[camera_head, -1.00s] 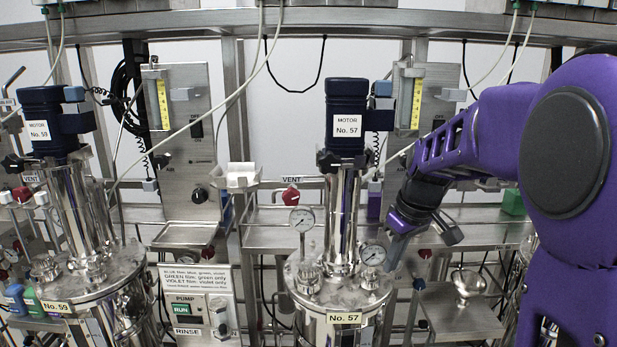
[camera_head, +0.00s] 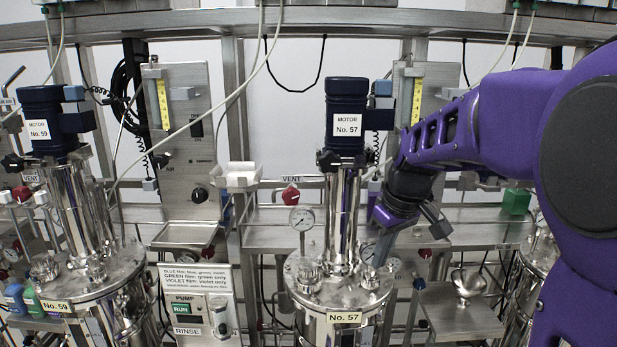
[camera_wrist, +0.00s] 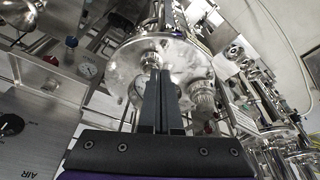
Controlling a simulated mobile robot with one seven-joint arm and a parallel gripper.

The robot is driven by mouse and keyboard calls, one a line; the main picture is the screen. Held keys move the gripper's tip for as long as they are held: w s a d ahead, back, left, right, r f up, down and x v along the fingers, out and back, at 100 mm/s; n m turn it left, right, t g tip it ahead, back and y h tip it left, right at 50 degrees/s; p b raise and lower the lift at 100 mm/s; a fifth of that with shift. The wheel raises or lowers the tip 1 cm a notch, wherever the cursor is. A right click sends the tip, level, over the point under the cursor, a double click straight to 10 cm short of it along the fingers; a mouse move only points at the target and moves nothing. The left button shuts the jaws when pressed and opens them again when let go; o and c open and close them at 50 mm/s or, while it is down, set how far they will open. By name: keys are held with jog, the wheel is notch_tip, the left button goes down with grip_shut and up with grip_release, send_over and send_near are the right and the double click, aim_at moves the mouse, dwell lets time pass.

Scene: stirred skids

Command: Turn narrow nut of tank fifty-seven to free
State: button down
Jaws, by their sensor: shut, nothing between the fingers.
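Tank fifty-seven (camera_head: 344,317) is a shiny steel vessel with a yellow "No. 57" label, at the bottom middle of the head view. On its lid, a small steel nut (camera_head: 370,279) sits at the right and a broader ribbed fitting (camera_head: 308,276) at the left. My gripper (camera_head: 379,259) points down just above the small nut, its fingers together and empty. In the wrist view, my shut fingers (camera_wrist: 160,75) reach over the lid. A small steel fitting (camera_wrist: 150,58) shows just beyond their tips and a ribbed fitting (camera_wrist: 202,96) to the right. Contact cannot be told.
The motor "No. 57" (camera_head: 347,126) and its steel column (camera_head: 342,215) rise from the lid. A gauge (camera_head: 302,218) stands at the lid's left. Tank fifty-nine (camera_head: 56,307) is at the left. A bracket plate (camera_head: 455,315) stands right of the tank.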

jog(key=b+x, duration=0.1)
jog(key=x, duration=0.1)
jog(key=b+x, duration=0.1)
jog(key=x, duration=0.1)
jog(key=s+b+x, duration=0.1)
jog(key=b+x, duration=0.1)
jog(key=shift+s+d+f, duration=0.1)
jog(key=shift+d+f, duration=0.15)
jog(key=shift+d, duration=0.1)
jog(key=shift+w, duration=0.3)
jog(key=shift+w+d+r+p, duration=0.1)
jog(key=shift+d+p, duration=0.2)
jog(key=shift+p, duration=0.1)
dwell(0.4)
jog(key=shift+w+d, duration=0.2)
jog(key=shift+d, duration=0.15)
jog(key=shift+w+d+p, duration=0.3)
jog(key=shift+d+p, duration=0.1)
jog(key=shift+p, duration=0.1)
jog(key=shift+w, duration=0.1)
jog(key=shift+d, duration=0.15)
